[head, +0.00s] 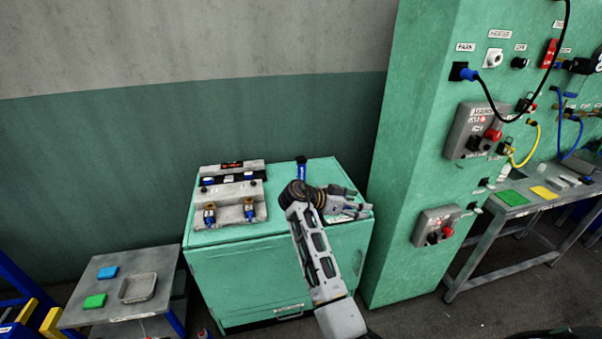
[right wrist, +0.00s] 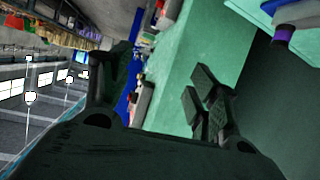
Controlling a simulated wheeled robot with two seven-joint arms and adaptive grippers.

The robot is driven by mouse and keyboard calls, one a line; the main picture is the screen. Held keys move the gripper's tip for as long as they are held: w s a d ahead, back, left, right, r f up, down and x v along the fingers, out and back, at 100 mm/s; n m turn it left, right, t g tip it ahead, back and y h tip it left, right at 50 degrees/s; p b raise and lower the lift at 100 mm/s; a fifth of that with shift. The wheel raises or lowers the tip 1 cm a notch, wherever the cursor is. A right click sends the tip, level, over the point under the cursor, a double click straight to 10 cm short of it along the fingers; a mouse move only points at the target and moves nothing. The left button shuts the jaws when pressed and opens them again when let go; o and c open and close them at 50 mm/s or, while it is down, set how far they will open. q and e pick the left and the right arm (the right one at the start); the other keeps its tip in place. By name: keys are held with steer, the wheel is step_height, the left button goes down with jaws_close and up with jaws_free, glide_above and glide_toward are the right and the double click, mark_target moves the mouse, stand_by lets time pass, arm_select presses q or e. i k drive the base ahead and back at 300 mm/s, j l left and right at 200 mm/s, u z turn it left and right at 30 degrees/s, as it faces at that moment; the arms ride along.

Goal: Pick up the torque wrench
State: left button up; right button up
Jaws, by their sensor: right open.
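I cannot make out the torque wrench for certain. A small blue upright thing (head: 301,168) stands at the back of the green cabinet's top (head: 285,172), partly hidden by my right wrist, and I cannot tell whether it is the wrench. My right gripper (head: 359,200) is over the right part of the cabinet top, pointing right, with its fingers apart. In the right wrist view the open fingers (right wrist: 155,95) show dark, with nothing seen held between them. My left gripper is not in view.
A grey fixture (head: 230,210) with brass fittings stands on the cabinet's left. A tall green control panel (head: 425,170) with cables rises close on the right. A low metal table (head: 122,312) with blue and green blocks and a grey tray is at the lower left.

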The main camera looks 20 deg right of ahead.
mark_target(301, 161)
steer(key=i+j, duration=0.2)
steer(key=i, duration=0.3)
steer(key=i+j, duration=0.25)
steer(key=i, duration=0.2)
steer(key=i+j, duration=0.2)
steer(key=i, duration=0.3)
